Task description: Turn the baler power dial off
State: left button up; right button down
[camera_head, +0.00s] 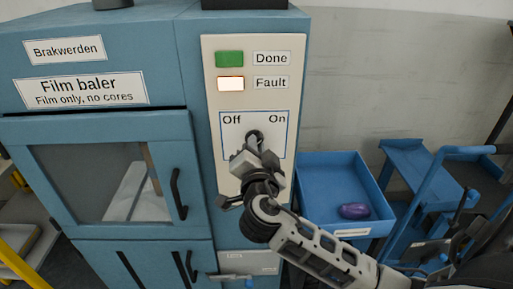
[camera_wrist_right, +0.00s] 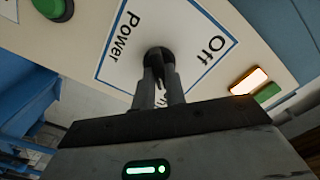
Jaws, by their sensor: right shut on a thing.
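The baler's power dial (camera_head: 254,135) is a dark round knob on a white plate marked Off at left and On at right in the head view. In the right wrist view the dial (camera_wrist_right: 158,57) sits between the fingertips, with the words Power and Off beside it. My right gripper (camera_head: 249,152) is shut on the dial; it also shows in the right wrist view (camera_wrist_right: 158,82). The fingers hide much of the knob, so I cannot tell which way it points. The On label is mostly hidden in the wrist view. My left gripper is not in view.
The Fault lamp (camera_head: 231,83) glows pale orange; the Done lamp (camera_head: 229,58) is green. A round green button (camera_wrist_right: 49,7) shows in the wrist view. A blue bin (camera_head: 322,168) with a purple item (camera_head: 354,211) and a blue cart (camera_head: 412,160) stand right of the baler.

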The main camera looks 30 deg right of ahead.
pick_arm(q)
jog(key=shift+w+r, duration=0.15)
pick_arm(e)
jog(key=shift+w+a+n, duration=0.1)
jog(key=shift+a+n, duration=0.05)
jog(key=shift+n, duration=4.3)
jog(key=shift+w+a+n, duration=0.1)
jog(key=shift+n, duration=4.35)
jog(key=c, duration=1.4)
grip_release()
jog(key=shift+c, duration=0.2)
jog(key=shift+s, duration=0.1)
